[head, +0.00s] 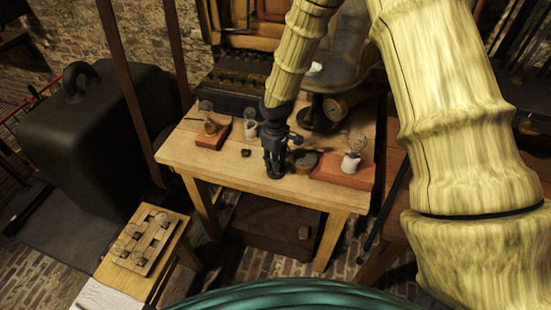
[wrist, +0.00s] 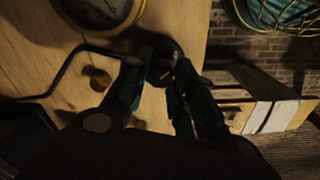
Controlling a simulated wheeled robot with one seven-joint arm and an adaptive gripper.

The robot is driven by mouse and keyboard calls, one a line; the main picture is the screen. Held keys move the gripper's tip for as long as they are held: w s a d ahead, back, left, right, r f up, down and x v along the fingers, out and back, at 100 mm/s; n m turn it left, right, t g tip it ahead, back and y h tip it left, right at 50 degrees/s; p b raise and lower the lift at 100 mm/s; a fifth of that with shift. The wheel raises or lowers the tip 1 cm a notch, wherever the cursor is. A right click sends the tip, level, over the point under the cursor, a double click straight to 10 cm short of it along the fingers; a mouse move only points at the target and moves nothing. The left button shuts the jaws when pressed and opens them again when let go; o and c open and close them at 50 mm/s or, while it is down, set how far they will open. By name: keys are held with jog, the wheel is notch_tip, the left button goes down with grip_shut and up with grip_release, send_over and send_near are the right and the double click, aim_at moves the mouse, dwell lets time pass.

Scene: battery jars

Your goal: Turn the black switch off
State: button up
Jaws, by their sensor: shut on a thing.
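My gripper (head: 274,168) points down at the front part of the wooden table, its fingertips close to the tabletop. In the wrist view, its two fingers (wrist: 166,66) are closed around a small dark rounded piece (wrist: 160,73), which looks like the black switch. Much of this piece is hidden by the fingers, so I cannot tell its on or off position. A small dark block (head: 246,153) lies on the table left of my gripper.
A low bench (head: 150,240) stands front left.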

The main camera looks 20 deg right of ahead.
jog(key=shift+n, duration=0.6)
jog(key=o, duration=1)
jog(key=shift+o, duration=0.2)
notch_tip(320, 180, up, 12)
dwell(0.5)
